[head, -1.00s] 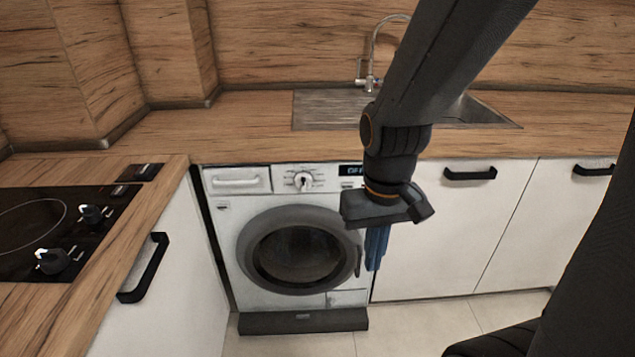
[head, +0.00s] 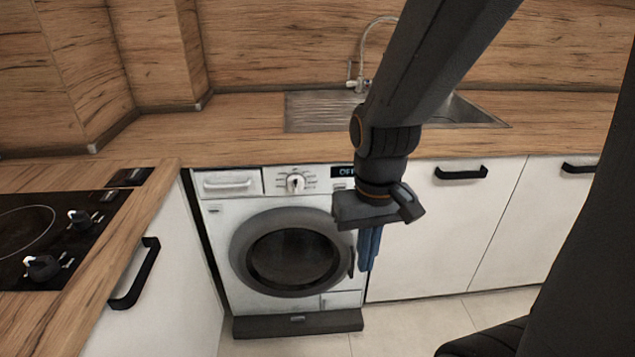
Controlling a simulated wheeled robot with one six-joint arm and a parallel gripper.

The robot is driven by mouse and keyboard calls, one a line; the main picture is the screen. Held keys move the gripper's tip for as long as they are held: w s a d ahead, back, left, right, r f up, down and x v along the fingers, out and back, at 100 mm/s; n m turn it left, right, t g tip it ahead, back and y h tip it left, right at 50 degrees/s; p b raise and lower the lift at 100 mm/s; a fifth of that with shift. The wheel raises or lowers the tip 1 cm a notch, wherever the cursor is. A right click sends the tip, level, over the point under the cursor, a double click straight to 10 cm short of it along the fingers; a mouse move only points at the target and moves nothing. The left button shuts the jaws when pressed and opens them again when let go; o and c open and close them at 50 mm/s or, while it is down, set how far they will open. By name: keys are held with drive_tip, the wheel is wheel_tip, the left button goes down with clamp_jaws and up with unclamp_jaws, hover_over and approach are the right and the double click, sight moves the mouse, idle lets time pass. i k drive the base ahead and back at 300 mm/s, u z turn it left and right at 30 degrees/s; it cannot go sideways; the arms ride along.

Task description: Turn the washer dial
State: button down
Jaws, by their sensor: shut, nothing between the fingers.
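The white washer (head: 222,240) stands under the counter, with a round dark door (head: 293,255) that looks closed. Its dial (head: 295,183) is a small white knob on the upper panel, left of a dark display (head: 342,171) that seems to read OFF. My gripper (head: 368,262) hangs with its blue fingers pointing down, in front of the washer's right edge. It is shut and empty, to the right of the dial and lower in the picture, apart from it. My wrist covers part of the panel's right end.
The wooden counter (head: 240,130) runs above the washer, with a metal sink (head: 318,112) and tap (head: 361,84) behind my arm. At left is a black hob (head: 40,225) with knobs. A black cabinet handle (head: 134,273) juts out left of the washer; white cabinets (head: 440,235) stand right.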

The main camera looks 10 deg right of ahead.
sight(295, 183)
drive_tip(key=u, duration=1.65)
drive_tip(key=k, duration=1.05)
drive_tip(key=z, duration=1.75)
drive_tip(key=i, duration=1)
drive_tip(key=z, duration=0.05)
